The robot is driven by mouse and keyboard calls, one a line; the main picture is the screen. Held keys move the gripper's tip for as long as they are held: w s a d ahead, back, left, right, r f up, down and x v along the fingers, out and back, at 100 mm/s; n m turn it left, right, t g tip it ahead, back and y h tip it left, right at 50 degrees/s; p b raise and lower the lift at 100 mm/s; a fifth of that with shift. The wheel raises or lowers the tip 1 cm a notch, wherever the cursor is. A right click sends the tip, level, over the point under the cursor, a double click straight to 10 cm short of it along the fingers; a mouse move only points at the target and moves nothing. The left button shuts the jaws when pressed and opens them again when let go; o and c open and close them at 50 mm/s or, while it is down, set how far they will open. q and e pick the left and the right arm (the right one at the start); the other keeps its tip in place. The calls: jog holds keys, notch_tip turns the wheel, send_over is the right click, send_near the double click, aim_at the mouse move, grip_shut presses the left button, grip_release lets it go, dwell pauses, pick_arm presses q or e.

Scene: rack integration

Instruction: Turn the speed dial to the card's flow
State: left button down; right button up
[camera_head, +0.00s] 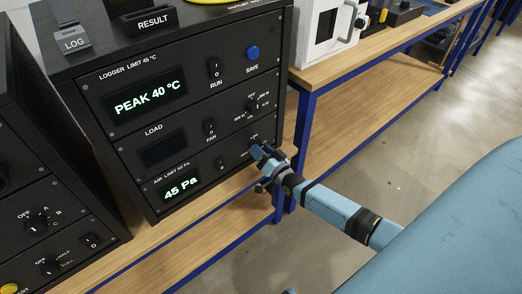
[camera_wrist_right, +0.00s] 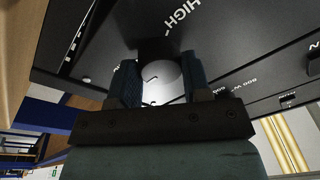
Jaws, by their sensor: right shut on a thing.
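The black rack (camera_head: 215,132) has stacked panels. Its bottom panel has a lit display (camera_head: 181,188) reading 45 Pa under an "AIR LIMIT" label. The speed dial is at this panel's right end, mostly hidden by my right gripper (camera_head: 260,153) in the head view. In the right wrist view, the dial's round pale face (camera_wrist_right: 163,83) with a dark mark sits between the two fingers of my right gripper (camera_wrist_right: 160,88), which is shut on it. A "HIGH" label (camera_wrist_right: 180,20) shows beside it. I see no card with a readable flow value.
The upper panel reads PEAK 40 °C (camera_head: 147,103), with a RUN switch (camera_head: 214,70) and blue SAVE button (camera_head: 252,52). The middle panel has a LOAD display (camera_head: 163,148), FAN switch (camera_head: 210,129) and another dial (camera_head: 253,104). Tags LOG (camera_head: 74,42) and RESULT (camera_head: 152,20) stand on top.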

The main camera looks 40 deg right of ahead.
jog(key=o, duration=0.9)
pick_arm(q)
jog(key=shift+r+p, duration=0.2)
jog(key=shift+p, duration=0.3)
pick_arm(e)
jog(key=shift+s+d+f, duration=0.15)
jog(key=shift+s+f, duration=0.15)
jog(key=shift+s, duration=2)
jog(key=shift+s+d+f, duration=0.2)
jog(key=shift+s+f, duration=0.05)
jog(key=shift+s, duration=2)
jog(key=shift+s+d+f, duration=0.15)
jog(key=shift+s+f, duration=0.15)
jog(key=shift+s, duration=2)
